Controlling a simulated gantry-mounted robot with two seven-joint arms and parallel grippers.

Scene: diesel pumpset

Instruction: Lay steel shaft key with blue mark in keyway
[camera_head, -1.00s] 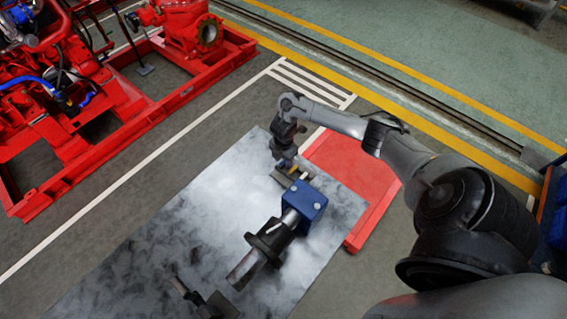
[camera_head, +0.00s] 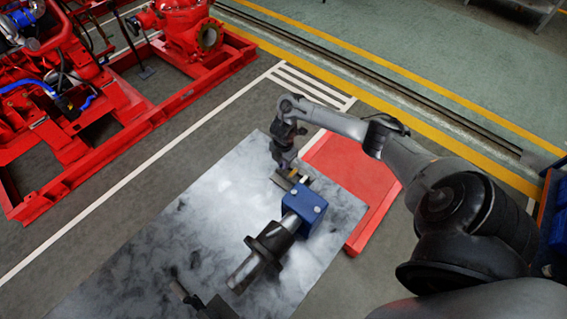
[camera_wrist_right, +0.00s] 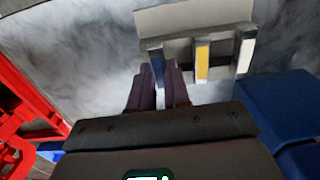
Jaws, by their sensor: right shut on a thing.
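In the head view my right gripper (camera_head: 284,165) reaches down to a small key holder (camera_head: 283,182) at the far end of the grey bench. In the right wrist view my fingers (camera_wrist_right: 159,88) are shut on a slim steel key (camera_wrist_right: 158,68) with a bluish face, at the holder's left slot. The holder (camera_wrist_right: 192,22) also bears a yellow-marked key (camera_wrist_right: 202,60) and a pale key (camera_wrist_right: 243,53) at its right. The steel shaft (camera_head: 245,272) runs from a blue block (camera_head: 305,205) through a black flanged hub (camera_head: 270,243). Its keyway is not clear now.
A red platform (camera_head: 350,175) lies right of the bench (camera_head: 185,235). A red pumpset (camera_head: 130,100) stands at upper left. The bench surface left of the shaft is clear.

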